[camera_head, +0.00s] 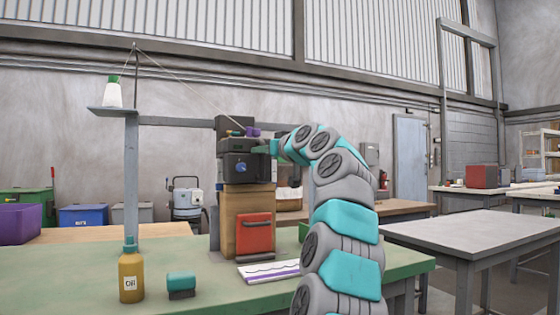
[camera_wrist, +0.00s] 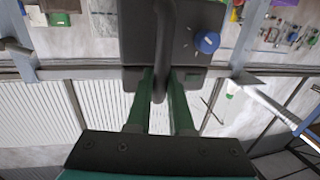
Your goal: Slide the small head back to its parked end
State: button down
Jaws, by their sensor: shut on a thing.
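The small head looks to be the dark box with a blue knob (camera_head: 246,168) in the stack on the green bench; in the wrist view the dark box with its knob (camera_wrist: 190,30) is close ahead. A dark curved handle (camera_wrist: 166,40) stands out from it toward the camera. My gripper (camera_wrist: 161,80) is shut on this handle, with one green finger on each side. In the head view my gripper (camera_head: 264,147) is at the upper right of the stack, its tips small and partly hidden. The rail and its parked end cannot be made out.
A post with a shelf holds a thread cone (camera_head: 113,93), and a thread runs from the post top to the stack. An oil bottle (camera_head: 131,275) and a teal-topped block (camera_head: 181,284) stand on the green bench (camera_head: 80,275). A red panel (camera_head: 254,233) is below the head.

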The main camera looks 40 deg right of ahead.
jog(key=w+a, duration=0.2)
jog(key=a, duration=0.9)
jog(key=w+a+b, duration=0.1)
jog(key=w+a, duration=0.2)
jog(key=a, duration=0.8)
jog(key=shift+w+r, duration=0.1)
jog(key=c, duration=1.1)
grip_release()
jog(key=s, duration=0.7)
jog(key=shift+s+a+b, duration=0.2)
jog(key=shift+s+b, duration=0.15)
jog(key=shift+s, duration=0.1)
